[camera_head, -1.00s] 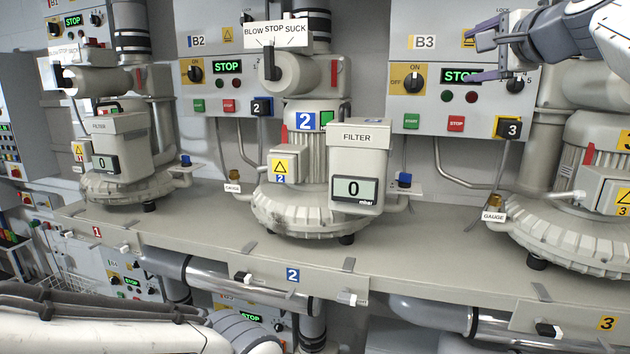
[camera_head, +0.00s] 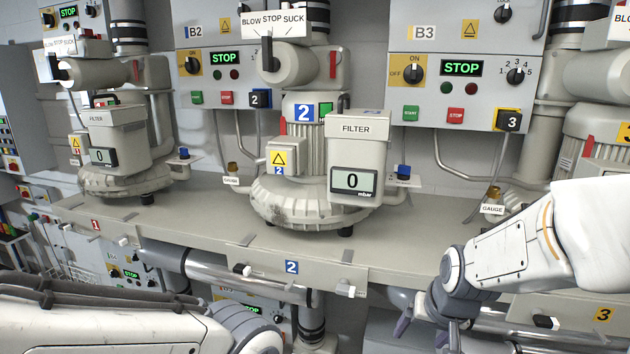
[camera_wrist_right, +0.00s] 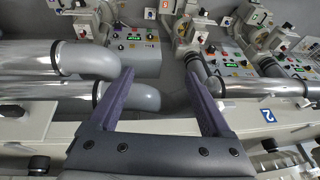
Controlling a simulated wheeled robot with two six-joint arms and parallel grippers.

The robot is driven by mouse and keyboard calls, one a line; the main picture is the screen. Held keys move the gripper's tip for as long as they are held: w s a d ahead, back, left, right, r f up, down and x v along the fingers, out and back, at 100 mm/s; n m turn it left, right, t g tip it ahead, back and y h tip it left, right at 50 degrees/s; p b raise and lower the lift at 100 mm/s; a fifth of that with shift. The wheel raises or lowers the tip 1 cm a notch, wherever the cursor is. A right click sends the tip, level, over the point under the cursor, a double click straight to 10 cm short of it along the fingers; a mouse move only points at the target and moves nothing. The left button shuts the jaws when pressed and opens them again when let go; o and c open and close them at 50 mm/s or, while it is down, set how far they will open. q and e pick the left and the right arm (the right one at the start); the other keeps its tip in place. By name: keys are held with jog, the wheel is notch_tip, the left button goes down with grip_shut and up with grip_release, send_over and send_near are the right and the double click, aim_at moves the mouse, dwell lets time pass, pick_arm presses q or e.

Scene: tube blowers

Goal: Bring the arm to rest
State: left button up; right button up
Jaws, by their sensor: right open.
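My right arm (camera_head: 520,245) comes in from the right and bends down in front of the bench. Its gripper (camera_head: 422,335) hangs at the lower edge of the head view, partly cut off by the frame. In the right wrist view the two purple fingers of this gripper (camera_wrist_right: 160,85) are spread apart with nothing between them. Beyond them lie grey pipes and lower control panels. My left arm (camera_head: 100,325) crosses the lower left of the head view. Its gripper is not visible.
A bench (camera_head: 400,235) carries blower 2 (camera_head: 290,200), blower 1 (camera_head: 125,180) and blower 3 at the right. Control panel B3 (camera_head: 440,95) hangs behind and reads STOP. Metal pipes (camera_head: 215,270) run below the bench front, close to my right gripper.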

jog(key=s+a+f+n+g, duration=0.1)
jog(key=s+f+n+g, duration=0.15)
jog(key=s+f, duration=0.4)
jog(key=s+a+f+n+g+b, duration=0.2)
jog(key=s+a+f+n+b, duration=0.1)
jog(key=s+a+n+b, duration=0.4)
jog(key=s+a+b, duration=0.3)
jog(key=s+a, duration=0.3)
jog(key=s, duration=0.1)
jog(key=shift+s+a+n+y, duration=0.2)
jog(key=shift+a+n+y, duration=0.1)
jog(key=shift+a+n, duration=0.05)
